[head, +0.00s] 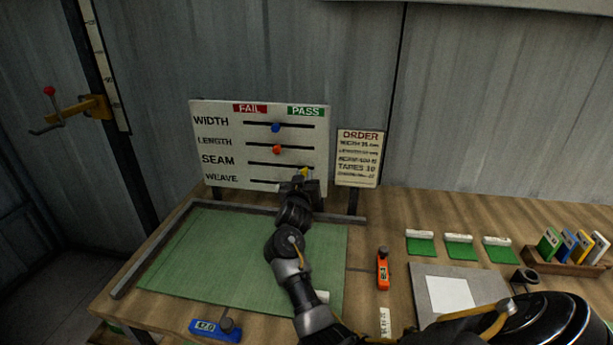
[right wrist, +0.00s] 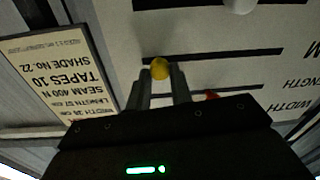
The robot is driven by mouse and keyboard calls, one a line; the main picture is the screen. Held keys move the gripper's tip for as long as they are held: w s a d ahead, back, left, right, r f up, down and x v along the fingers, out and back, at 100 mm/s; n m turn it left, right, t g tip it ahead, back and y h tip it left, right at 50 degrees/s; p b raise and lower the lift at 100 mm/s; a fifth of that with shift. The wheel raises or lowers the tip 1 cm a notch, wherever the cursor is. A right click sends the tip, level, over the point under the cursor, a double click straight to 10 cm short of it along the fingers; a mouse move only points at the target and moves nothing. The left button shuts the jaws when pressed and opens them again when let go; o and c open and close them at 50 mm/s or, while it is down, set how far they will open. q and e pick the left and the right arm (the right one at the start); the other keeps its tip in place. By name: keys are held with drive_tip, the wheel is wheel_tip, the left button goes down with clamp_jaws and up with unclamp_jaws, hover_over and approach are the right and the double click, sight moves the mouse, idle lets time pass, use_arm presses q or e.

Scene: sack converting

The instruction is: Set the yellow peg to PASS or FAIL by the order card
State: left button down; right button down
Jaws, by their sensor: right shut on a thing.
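The white board (head: 222,111) has rows WIDTH, LENGTH, SEAM and WEAVE, with a red FAIL label (head: 250,108) at left and a green PASS label (head: 306,111) at right. The yellow peg (head: 304,171) is at the PASS end of the SEAM slot. My right gripper (right wrist: 163,82) is shut on the yellow peg (right wrist: 159,68), which shows at its fingertips. The order card (head: 358,158) stands right of the board; in the right wrist view it appears upside down (right wrist: 60,75) and reads SEAM 400 N. My left gripper is out of view.
A blue peg (head: 275,128) and an orange-red peg (head: 276,149) sit mid-slot in WIDTH and LENGTH. A white peg (right wrist: 240,5) shows in the WEAVE row. A green mat (head: 200,250), orange tool (head: 383,268) and blue tool (head: 215,328) lie on the bench.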

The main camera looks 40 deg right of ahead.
drive_tip(key=shift+s+d, duration=0.1)
drive_tip(key=c, duration=1.2)
unclamp_jaws()
drive_tip(key=shift+s, duration=0.1)
drive_tip(key=shift+c, duration=0.2)
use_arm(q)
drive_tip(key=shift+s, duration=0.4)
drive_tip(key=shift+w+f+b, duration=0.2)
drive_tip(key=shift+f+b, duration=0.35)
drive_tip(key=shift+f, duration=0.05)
use_arm(e)
drive_tip(key=v, duration=0.7)
drive_tip(key=shift+s, duration=0.15)
